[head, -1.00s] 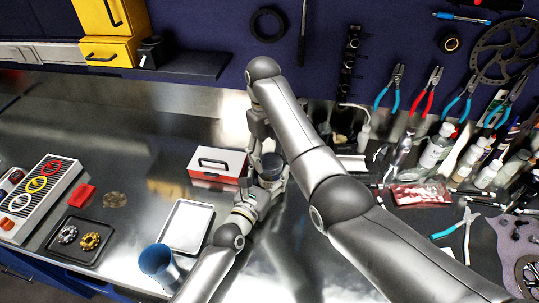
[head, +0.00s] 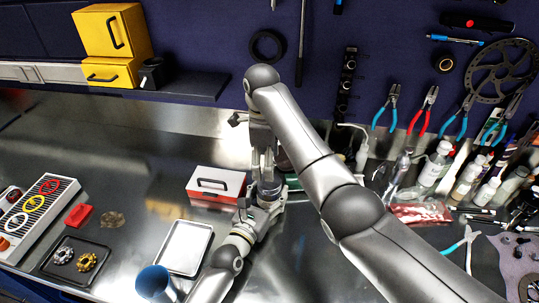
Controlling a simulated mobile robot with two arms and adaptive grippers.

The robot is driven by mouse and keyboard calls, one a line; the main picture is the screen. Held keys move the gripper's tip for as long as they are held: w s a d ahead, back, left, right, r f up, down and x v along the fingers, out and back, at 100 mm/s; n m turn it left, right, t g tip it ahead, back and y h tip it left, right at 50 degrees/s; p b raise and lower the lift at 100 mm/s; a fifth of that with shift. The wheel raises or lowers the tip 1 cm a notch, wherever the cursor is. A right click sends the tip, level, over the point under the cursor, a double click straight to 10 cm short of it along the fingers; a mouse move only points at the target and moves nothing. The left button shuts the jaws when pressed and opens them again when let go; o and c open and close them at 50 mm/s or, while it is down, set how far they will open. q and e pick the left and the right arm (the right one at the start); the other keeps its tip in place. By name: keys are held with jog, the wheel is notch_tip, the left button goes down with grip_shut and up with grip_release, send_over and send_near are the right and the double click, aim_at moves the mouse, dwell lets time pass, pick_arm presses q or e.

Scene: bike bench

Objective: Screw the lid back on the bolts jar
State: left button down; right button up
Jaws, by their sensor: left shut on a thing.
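The bolts jar (head: 268,187) is a small, dark bluish cylinder standing upright right of the red and white toolbox. My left gripper (head: 266,200) comes in from the lower left and is shut around it. My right gripper (head: 264,161) points down directly above the jar, with its fingers at or close to the jar's top. I cannot make out the lid as a separate piece there, and the fingers cover the jar's top. Whether the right fingers are open or shut is too small to tell.
The toolbox (head: 217,185) stands close left of the jar. A silver tray (head: 186,247) and a blue cup (head: 153,283) lie nearer the front. A black tray (head: 76,261) holds cogs. Bottles (head: 436,163) and pliers crowd the right side. The bench's back left is clear.

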jog(key=n, duration=0.2)
jog(key=r+n, duration=0.1)
jog(key=n, duration=0.1)
jog(key=shift+w+a+r, duration=0.1)
jog(key=shift+w, duration=0.25)
jog(key=s+r+m, duration=0.1)
jog(key=m, duration=0.6)
jog(key=s+r+m, duration=0.1)
jog(key=m, duration=0.7)
jog(key=s+d+r+m, duration=0.1)
jog(key=m, duration=0.6)
jog(key=shift+s+d+m, duration=0.1)
jog(key=shift+m, duration=0.2)
